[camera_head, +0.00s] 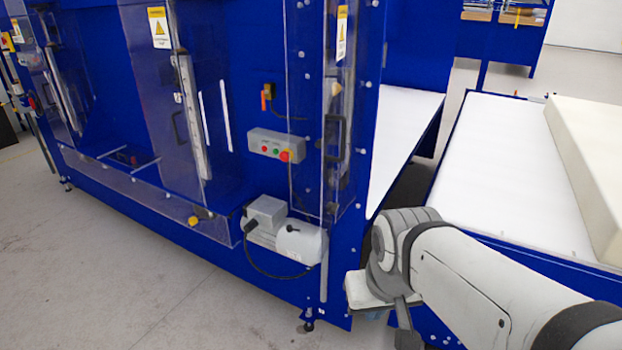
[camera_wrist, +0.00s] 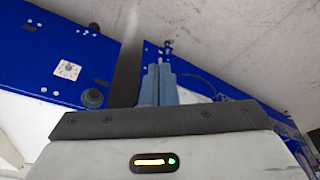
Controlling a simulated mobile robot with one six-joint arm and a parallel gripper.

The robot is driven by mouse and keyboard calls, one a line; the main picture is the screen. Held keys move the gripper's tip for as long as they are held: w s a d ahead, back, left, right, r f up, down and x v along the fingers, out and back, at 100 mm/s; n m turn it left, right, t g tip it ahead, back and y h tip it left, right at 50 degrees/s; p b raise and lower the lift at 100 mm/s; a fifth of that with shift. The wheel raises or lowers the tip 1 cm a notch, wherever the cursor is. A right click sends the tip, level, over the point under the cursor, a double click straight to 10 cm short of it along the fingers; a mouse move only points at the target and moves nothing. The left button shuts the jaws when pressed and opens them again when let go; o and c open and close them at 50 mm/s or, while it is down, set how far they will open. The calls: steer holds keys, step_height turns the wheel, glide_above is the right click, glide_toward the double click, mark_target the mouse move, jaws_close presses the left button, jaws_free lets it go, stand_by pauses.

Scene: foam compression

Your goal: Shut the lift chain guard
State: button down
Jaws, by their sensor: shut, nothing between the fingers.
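The blue machine carries several clear guards with yellow warning labels, and I cannot tell for certain which one is the lift chain guard. A narrow clear guard (camera_head: 307,120) with a dark handle (camera_head: 334,137) stands upright at the machine's near right corner. A wider clear guard (camera_head: 150,100) with a metal edge strip and handle is further left. Whether each is fully shut is unclear. My gripper's fingers (camera_wrist: 159,84) are together and empty in the wrist view, above the floor and beside blue machine parts. In the head view my arm's end is low, right of the machine corner.
A grey control box (camera_head: 277,145) with buttons and a motor (camera_head: 299,241) with a loose cable sit on the machine's front. A white-topped table (camera_head: 505,165) with a cream foam block (camera_head: 593,150) stands right. The floor (camera_head: 90,270) at front left is clear.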

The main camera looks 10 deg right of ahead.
steer(key=w+d+r+m+t+y+b, duration=0.25)
steer(key=w+r, duration=0.25)
steer(key=w, duration=0.5)
steer(key=w+d+r+m+t+y+b, duration=0.15)
steer(key=w+r+b, duration=0.25)
steer(key=w, duration=0.7)
steer(key=p, duration=0.1)
glide_toward(324, 210)
steer(key=x, duration=0.3)
steer(key=shift+w+a+f+h, duration=0.25)
steer(key=shift+a+h, duration=0.15)
steer(key=shift+a, duration=0.1)
